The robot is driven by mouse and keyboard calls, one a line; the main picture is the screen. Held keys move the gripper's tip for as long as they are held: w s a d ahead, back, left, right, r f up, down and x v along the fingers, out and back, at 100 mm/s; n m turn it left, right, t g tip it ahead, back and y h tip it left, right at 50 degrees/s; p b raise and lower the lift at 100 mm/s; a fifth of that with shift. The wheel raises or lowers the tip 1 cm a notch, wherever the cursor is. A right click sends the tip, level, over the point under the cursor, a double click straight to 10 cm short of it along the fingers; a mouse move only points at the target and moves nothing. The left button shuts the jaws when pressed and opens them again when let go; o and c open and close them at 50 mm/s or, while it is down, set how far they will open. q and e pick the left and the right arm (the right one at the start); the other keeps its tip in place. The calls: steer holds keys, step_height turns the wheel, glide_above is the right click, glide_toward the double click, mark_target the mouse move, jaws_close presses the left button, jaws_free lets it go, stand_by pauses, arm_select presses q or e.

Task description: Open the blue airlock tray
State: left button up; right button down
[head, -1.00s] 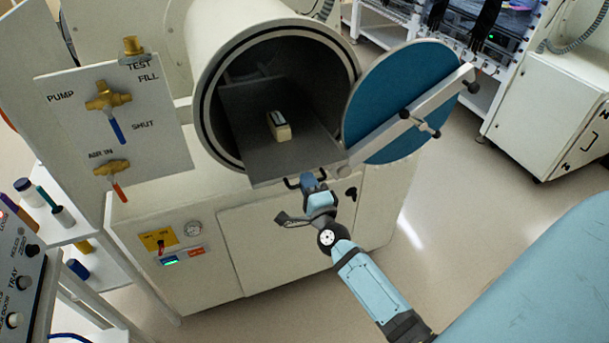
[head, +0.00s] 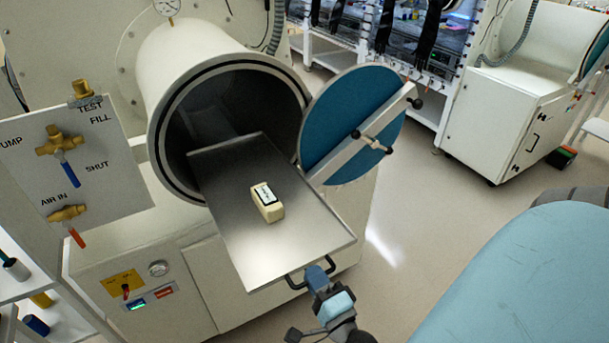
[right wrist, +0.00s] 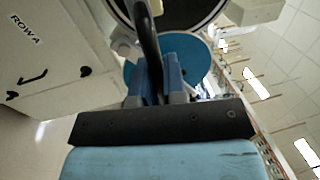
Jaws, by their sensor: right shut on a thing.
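The airlock tray (head: 275,255) is a flat grey metal sheet with a low rim, slid well out of the round white airlock chamber (head: 165,125). Its inner end is still within the opening. A cream box with a pale label (head: 267,203) lies on it. The black tray handle (head: 296,281) is at its front edge and also shows in the right wrist view (right wrist: 148,40). My right gripper (head: 318,275) is shut on this handle; its blue fingers (right wrist: 157,78) stand on both sides of the bar. My left gripper is not in view.
The round blue airlock door (head: 340,110) hangs open right of the tray. A valve panel (head: 100,170) with brass valves stands left. The white cabinet (head: 190,290) is below. Clear floor (head: 440,205) lies to the right, before another glovebox unit (head: 500,120).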

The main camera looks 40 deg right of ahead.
steer(key=shift+s+a, duration=0.15)
steer(key=shift+s, duration=0.35)
steer(key=shift+f, duration=0.1)
steer(key=c, duration=1.3)
jaws_free()
steer(key=shift+o, duration=0.5)
steer(key=shift+s, duration=0.15)
